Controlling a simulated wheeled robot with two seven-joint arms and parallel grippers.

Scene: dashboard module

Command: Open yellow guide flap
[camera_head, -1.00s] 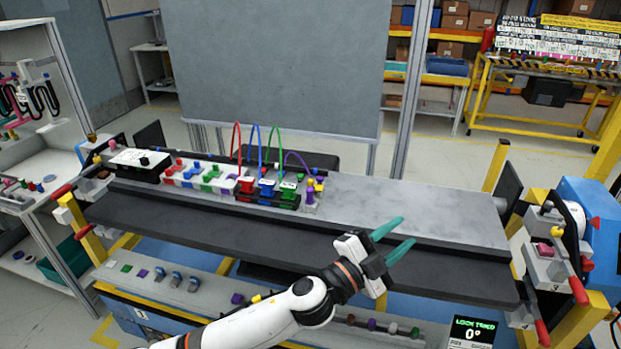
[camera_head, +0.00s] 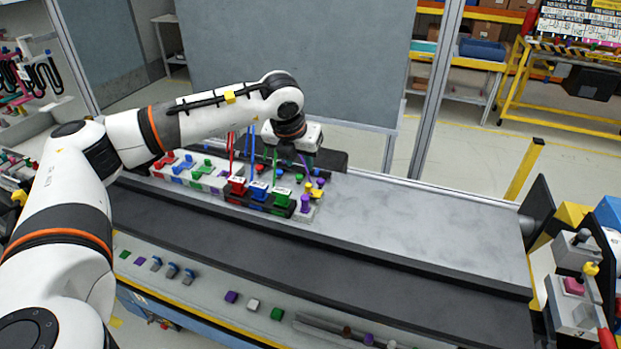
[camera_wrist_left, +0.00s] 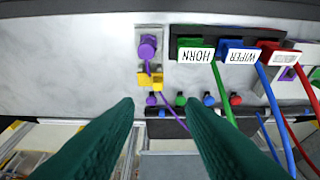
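The yellow guide flap (camera_head: 317,193) is a small yellow piece at the right end of the row of connectors. In the left wrist view the yellow flap (camera_wrist_left: 151,80) lies just below a purple plug (camera_wrist_left: 147,46), with a purple cable running across it. My left gripper (camera_head: 298,142) is above and behind the connector row, pointing down; its fingers are mostly hidden in the head view. In the left wrist view its two green fingers (camera_wrist_left: 161,104) are apart and empty, with the flap beyond their tips, slightly left of the middle. My right gripper is not in view.
Red, blue and green connectors (camera_head: 259,192) with upright cables stand directly left of the flap. In the wrist view, the HORN block (camera_wrist_left: 195,50) is close beside it. The grey panel (camera_head: 420,220) to the right is clear. A tall grey board (camera_head: 300,60) stands behind.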

